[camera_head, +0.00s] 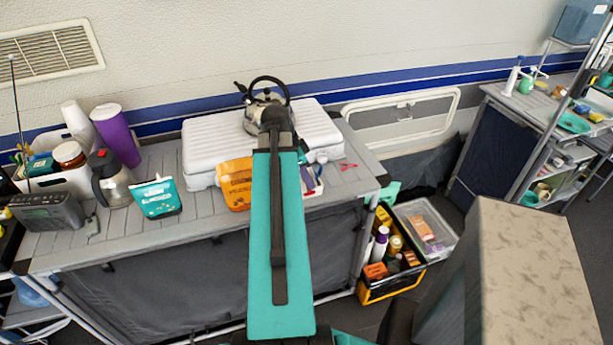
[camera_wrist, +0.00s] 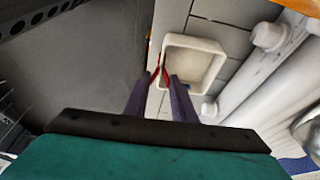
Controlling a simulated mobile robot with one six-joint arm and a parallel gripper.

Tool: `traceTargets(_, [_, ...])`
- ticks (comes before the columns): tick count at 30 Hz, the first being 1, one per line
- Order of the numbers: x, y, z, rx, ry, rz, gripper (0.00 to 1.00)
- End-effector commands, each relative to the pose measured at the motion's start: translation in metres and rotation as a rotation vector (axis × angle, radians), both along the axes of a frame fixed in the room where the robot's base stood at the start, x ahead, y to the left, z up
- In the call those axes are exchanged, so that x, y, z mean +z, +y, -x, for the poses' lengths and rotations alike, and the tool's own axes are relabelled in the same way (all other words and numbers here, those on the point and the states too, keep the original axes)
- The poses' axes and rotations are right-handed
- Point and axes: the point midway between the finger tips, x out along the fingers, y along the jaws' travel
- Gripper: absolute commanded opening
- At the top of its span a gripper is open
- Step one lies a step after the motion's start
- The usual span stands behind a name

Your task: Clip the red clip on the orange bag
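The orange bag (camera_head: 235,184) stands upright on the grey table, left of my arm in the head view. My gripper (camera_head: 316,176) is over the table's right part, at a small white tray (camera_head: 313,193). In the wrist view my two purple fingers (camera_wrist: 159,76) are a little apart, beside the white tray (camera_wrist: 190,45). A thin red piece, likely a red clip (camera_wrist: 155,72), shows between the fingertips; whether they grip it is unclear. Another small red thing (camera_head: 348,166), clip-like, lies on the table right of my gripper. My arm hides part of the table.
A white case (camera_head: 208,139) with a kettle (camera_head: 266,107) stands behind the orange bag. A teal bag (camera_head: 157,197), a flask (camera_head: 108,180) and a radio (camera_head: 47,212) stand to the left. A crate of bottles (camera_head: 385,290) is on the floor beside the table's right end.

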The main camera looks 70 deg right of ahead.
Motion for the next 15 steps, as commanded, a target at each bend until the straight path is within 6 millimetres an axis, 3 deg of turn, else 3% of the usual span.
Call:
traceTargets(3, [0.0001, 0.0001, -0.0003, 0.000, 0.000, 0.000, 0.07])
traceTargets(15, [0.0012, 0.0002, -0.0006, 0.001, 0.000, 0.000, 0.07])
